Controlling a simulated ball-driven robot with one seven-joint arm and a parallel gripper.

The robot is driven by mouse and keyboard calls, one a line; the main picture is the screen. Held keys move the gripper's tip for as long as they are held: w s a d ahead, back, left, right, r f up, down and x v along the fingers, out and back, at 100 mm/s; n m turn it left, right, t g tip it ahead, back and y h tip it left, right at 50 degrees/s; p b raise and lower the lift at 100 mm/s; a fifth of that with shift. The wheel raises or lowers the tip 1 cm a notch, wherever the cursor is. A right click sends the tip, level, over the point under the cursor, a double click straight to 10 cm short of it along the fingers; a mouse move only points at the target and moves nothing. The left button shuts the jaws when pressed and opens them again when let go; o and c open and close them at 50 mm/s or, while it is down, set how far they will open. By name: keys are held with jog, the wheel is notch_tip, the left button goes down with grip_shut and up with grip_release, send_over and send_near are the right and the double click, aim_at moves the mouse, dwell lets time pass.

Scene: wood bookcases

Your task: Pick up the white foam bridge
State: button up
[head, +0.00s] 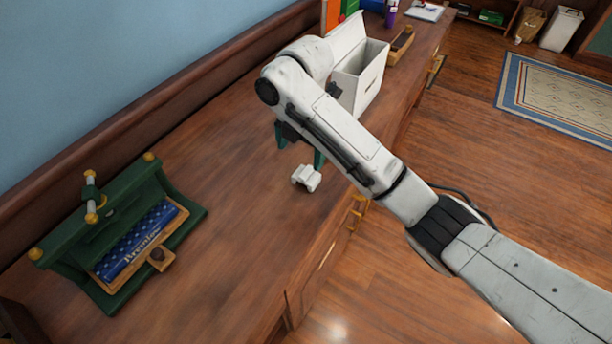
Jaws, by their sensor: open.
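The white foam bridge (306,178) is a small white block with a notched shape, lying on the wooden bookcase top (235,215) near its front edge. My gripper (300,158) has green fingers that point down just behind and above the bridge. One finger shows at the left and one at the right, set apart, and part of the gripper is hidden behind my white arm. The gripper is open with nothing seen between the fingers. Whether a finger touches the bridge cannot be told.
A green press-like device (120,235) with a blue patterned piece stands at the left. A white open box (362,78) stands behind my arm. A wooden tray (401,46) and a purple bottle (391,14) are farther back. The top between the device and the bridge is clear.

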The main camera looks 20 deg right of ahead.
aim_at(306, 172)
jog(key=shift+n+h, duration=0.3)
jog(key=shift+n, duration=0.2)
jog(key=f, duration=0.3)
jog(key=d+f, duration=0.1)
jog(key=f, duration=0.5)
jog(key=shift+w+d+f+p, duration=0.3)
jog(key=shift+f+p, duration=0.05)
jog(key=shift+f, duration=0.05)
jog(key=c, duration=1.1)
jog(key=shift+r, duration=0.1)
